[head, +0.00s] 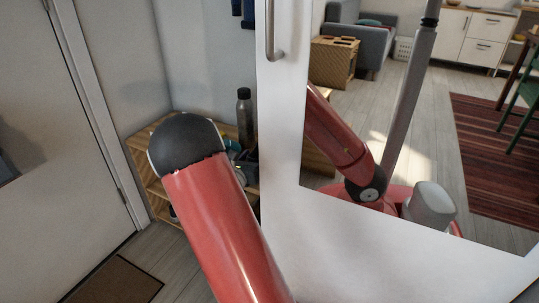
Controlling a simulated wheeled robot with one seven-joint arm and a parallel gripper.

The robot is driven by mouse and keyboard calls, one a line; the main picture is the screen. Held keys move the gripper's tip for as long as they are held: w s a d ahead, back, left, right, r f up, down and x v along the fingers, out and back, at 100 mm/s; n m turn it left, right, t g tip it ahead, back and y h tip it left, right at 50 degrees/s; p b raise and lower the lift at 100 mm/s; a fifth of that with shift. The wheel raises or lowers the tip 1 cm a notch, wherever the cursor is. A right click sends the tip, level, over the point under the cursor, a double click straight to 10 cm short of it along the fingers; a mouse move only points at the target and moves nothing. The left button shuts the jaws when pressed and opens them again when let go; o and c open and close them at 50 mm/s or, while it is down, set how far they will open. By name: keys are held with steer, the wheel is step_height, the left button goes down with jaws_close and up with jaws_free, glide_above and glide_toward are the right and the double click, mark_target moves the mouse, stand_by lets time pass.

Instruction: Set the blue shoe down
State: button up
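My red arm rises from the bottom of the head view and ends in a dark rounded joint in front of a low wooden shelf (146,172). My gripper cannot be made out; the arm blocks the view there. A small teal-blue item (232,145) shows on the shelf top just right of the joint, mostly hidden. I cannot tell whether it is the blue shoe. Dark shapes lie beside it, too small and covered to name.
A dark bottle (244,117) stands on the shelf. A white cabinet front (282,120) with a handle and mirror (430,120) stands close on the right; the mirror reflects the room and me. A door (50,130) is left, a brown doormat (115,281) below.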

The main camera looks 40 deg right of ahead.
steer(key=c, duration=1.1)
